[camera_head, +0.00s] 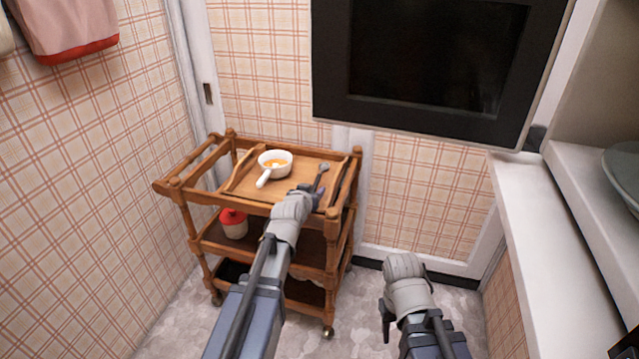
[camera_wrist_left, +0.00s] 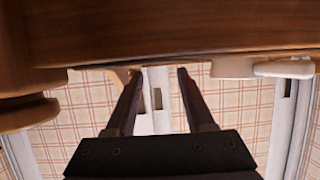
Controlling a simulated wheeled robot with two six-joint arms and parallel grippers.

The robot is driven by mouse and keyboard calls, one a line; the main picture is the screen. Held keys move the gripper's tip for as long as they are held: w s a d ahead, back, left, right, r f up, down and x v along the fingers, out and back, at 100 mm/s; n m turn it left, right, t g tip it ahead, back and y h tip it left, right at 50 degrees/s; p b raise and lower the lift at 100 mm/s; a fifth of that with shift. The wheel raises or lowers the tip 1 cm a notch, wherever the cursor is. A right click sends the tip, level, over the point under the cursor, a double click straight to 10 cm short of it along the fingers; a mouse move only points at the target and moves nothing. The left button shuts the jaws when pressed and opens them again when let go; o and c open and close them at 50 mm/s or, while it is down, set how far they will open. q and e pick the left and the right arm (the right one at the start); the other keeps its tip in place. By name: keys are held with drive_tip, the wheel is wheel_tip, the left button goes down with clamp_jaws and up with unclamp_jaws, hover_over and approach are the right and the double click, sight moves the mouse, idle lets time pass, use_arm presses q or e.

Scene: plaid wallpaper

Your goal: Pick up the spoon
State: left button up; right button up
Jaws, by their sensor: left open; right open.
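A small grey item that looks like the spoon (camera_head: 322,173) lies at the right side of the wooden tray top of a cart. Its lower part is hidden by my left gripper or merges with it. My left gripper (camera_head: 313,190) is at the near right edge of the cart top, close to the spoon. In the left wrist view its two dark fingers (camera_wrist_left: 159,76) are apart, with wall and white trim showing between them. I cannot make out the spoon there. My right gripper (camera_head: 386,322) is open, low over the floor, right of the cart.
A white pan (camera_head: 275,158) with orange contents stands on the wooden cart (camera_head: 247,207), left of the spoon. The cart's raised rails surround its top. A red-and-cream container (camera_head: 233,223) sits on the shelf below. A white counter (camera_head: 550,270) is at the right.

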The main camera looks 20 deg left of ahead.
sight(314, 187)
use_arm(q)
drive_tip(key=shift+a+f+b+x, duration=0.15)
drive_tip(key=shift+b+x, duration=0.45)
drive_tip(key=shift+x, duration=0.85)
drive_tip(key=shift+a+f+b+x, duration=0.15)
drive_tip(key=shift+b+x, duration=0.45)
drive_tip(key=shift+x, duration=0.9)
drive_tip(key=shift+s+r, duration=0.1)
drive_tip(key=shift+s, duration=0.1)
clamp_jaws()
